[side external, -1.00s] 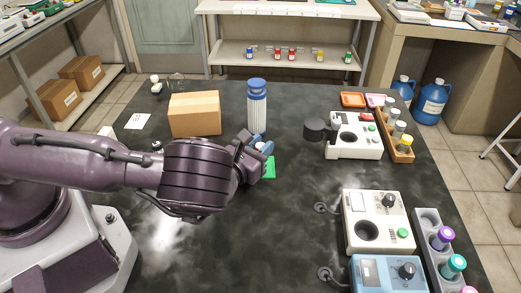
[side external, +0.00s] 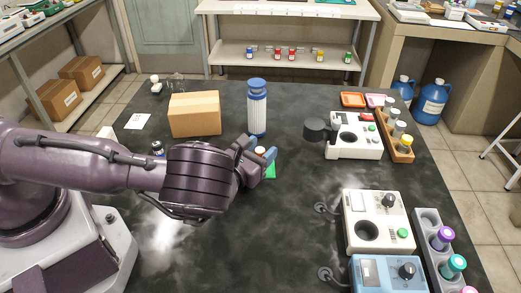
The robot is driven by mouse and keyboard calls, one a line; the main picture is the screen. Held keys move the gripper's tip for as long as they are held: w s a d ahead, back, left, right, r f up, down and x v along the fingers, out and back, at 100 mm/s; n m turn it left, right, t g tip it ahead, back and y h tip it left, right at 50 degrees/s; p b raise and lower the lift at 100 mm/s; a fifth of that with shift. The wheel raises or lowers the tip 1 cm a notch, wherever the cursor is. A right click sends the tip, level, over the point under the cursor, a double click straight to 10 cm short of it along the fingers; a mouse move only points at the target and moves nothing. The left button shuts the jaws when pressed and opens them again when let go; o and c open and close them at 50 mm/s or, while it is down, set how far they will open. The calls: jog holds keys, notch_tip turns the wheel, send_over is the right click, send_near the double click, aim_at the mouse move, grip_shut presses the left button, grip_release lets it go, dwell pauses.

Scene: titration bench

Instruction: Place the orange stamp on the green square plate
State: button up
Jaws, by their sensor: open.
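The green square plate (side external: 271,171) lies on the dark bench top, mostly hidden behind my gripper; only its right part shows. My gripper (side external: 257,154) is open just over the plate's left side, with its blue-grey fingertips spread. A small thing with a pale orange top (side external: 259,150) shows between the fingers, seemingly the orange stamp. Its lower part is hidden, so I cannot tell whether it stands on the plate.
A tall blue-and-white cylinder (side external: 257,107) stands just behind my gripper, with a cardboard box (side external: 195,114) to its left. A white instrument (side external: 354,136) stands to the right. Two more devices (side external: 376,221) (side external: 388,274) are at the front right. The bench centre is clear.

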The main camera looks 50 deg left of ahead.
jog(key=v, duration=1.1)
jog(key=shift+s+d, duration=0.15)
jog(key=shift+s, duration=0.25)
jog(key=n+g, duration=0.1)
jog(key=n+y, duration=0.1)
jog(key=n, duration=0.1)
jog(key=shift+w+d+g, duration=0.15)
jog(key=shift+w+g, duration=0.25)
jog(key=n+g, duration=0.1)
jog(key=n, duration=0.1)
jog(key=w+n+g, duration=0.1)
jog(key=n, duration=0.1)
jog(key=d+n+g, duration=0.1)
jog(key=n, duration=0.1)
jog(key=shift+w+d+r+n, duration=0.2)
jog(key=shift+r+n, duration=0.1)
jog(key=shift+r, duration=0.1)
notch_tip(320, 180, up, 15)
jog(key=d+n+g+h, duration=0.3)
jog(key=n+g+h, duration=0.3)
jog(key=n, duration=0.8)
jog(key=s+a+r+n, duration=0.5)
jog(key=s+r, duration=0.2)
jog(key=s, duration=0.1)
jog(key=s+a+r+n+g+y, duration=0.1)
jog(key=s+a+r+n, duration=0.4)
jog(key=s+r, duration=0.3)
jog(key=shift+s+a+r, duration=0.15)
jog(key=shift+s+r, duration=0.05)
jog(key=shift+r, duration=0.1)
